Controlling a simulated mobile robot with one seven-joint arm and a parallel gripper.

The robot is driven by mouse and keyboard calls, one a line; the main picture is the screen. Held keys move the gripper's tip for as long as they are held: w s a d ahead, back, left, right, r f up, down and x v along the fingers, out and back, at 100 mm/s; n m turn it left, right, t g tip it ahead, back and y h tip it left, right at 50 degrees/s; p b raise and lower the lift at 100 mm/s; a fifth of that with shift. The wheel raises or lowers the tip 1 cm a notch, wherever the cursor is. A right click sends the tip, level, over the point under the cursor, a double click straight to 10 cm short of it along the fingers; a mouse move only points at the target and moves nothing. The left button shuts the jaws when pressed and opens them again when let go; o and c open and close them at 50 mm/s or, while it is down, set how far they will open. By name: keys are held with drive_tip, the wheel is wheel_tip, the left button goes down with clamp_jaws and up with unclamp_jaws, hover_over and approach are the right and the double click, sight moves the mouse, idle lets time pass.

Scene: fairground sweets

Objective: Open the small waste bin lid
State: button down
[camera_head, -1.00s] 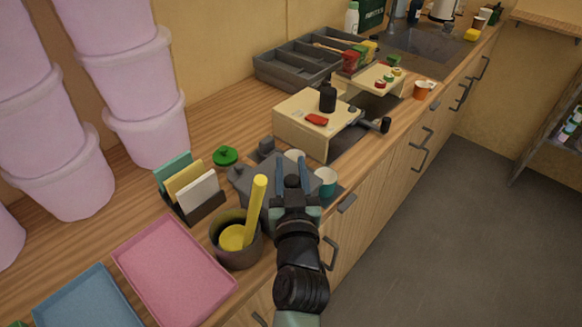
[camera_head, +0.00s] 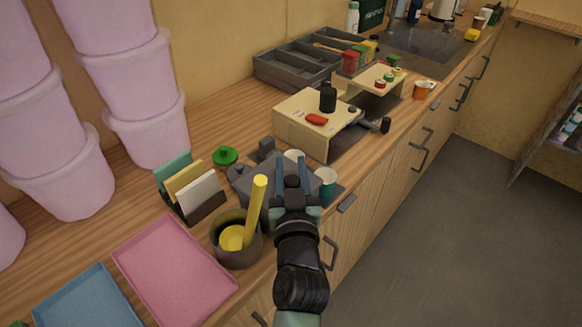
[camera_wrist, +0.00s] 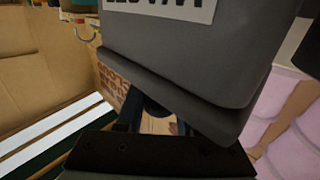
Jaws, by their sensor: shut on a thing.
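The small waste bin (camera_head: 258,203) is dark grey and stands on the wooden counter, partly hidden behind my gripper and a brown pot. Its grey body with a white lettered label fills the upper middle of the wrist view (camera_wrist: 190,50). My gripper (camera_head: 291,168) is at the bin's right side. In the wrist view, my fingers (camera_wrist: 155,118) close around a dark rounded piece against the bin's rim, seemingly part of the lid. The contact is mostly hidden, and I cannot tell whether the lid is raised.
A brown pot (camera_head: 229,254) with a yellow-handled tool stands close in front. A card holder (camera_head: 207,206) is left of the bin. Pink (camera_head: 175,270) and blue trays lie at front left.

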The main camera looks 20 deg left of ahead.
drive_tip(key=r+p, duration=0.1)
drive_tip(key=p, duration=0.1)
drive_tip(key=n+g+p, duration=0.1)
drive_tip(key=p, duration=0.1)
drive_tip(key=shift+w+a+r+p, duration=0.1)
drive_tip(key=shift+a+r+p, duration=0.15)
drive_tip(key=shift+r+p, duration=0.1)
drive_tip(key=shift+a+r+n+g+h+p, duration=0.2)
drive_tip(key=shift+n+g+h+p, duration=0.15)
drive_tip(key=shift+p, duration=0.85)
drive_tip(key=shift+w+a+f+h+p, duration=0.1)
drive_tip(key=shift+h+p, duration=0.15)
drive_tip(key=shift+p, duration=0.4)
drive_tip(key=c, duration=0.5)
unclamp_jaws()
drive_tip(key=shift+c, duration=0.2)
drive_tip(key=shift+f, duration=0.1)
